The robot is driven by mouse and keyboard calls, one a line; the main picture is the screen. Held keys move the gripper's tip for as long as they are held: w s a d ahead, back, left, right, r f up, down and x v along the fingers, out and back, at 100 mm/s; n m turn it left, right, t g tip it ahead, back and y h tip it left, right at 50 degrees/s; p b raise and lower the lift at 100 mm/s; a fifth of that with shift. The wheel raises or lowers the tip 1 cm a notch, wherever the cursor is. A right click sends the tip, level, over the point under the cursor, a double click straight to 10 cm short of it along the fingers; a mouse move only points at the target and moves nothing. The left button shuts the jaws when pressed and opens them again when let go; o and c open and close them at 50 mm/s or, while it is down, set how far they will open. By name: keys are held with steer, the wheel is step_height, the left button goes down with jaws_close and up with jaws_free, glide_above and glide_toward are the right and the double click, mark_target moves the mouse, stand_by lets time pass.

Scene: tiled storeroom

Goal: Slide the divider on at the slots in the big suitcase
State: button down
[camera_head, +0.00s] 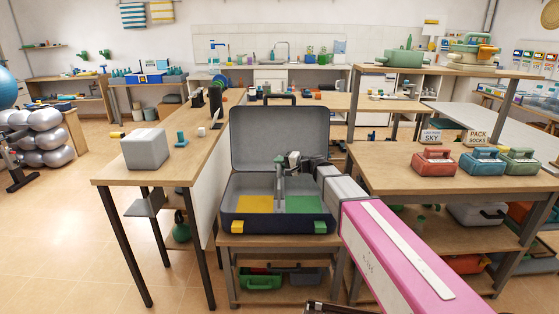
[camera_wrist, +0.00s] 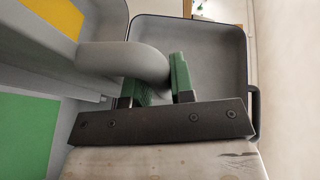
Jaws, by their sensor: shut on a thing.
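The big suitcase (camera_head: 250,228) stands open on a low table in the head view, its grey-lined lid raised at the back. Its floor is yellow on the left and green on the right. My gripper (camera_head: 291,160) is over the suitcase's inside. In the wrist view, my gripper's green-padded fingers (camera_wrist: 160,82) are shut on the rounded grey handle of the divider (camera_wrist: 125,60). The divider (camera_head: 280,182) shows edge-on in the head view, upright near the border of yellow and green. Whether its edges sit in the slots is hidden.
A wooden table with a grey box (camera_head: 145,148) stands to the left. A table at right holds red (camera_head: 433,162), blue and green small cases with signs behind them. My pink arm reaches in from the lower right, close to the right table.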

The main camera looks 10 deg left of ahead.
steer(key=shift+f, duration=6.45)
stand_by(0.5)
steer(key=c, duration=0.9)
jaws_free()
steer(key=v, duration=1)
steer(key=shift+d, duration=0.35)
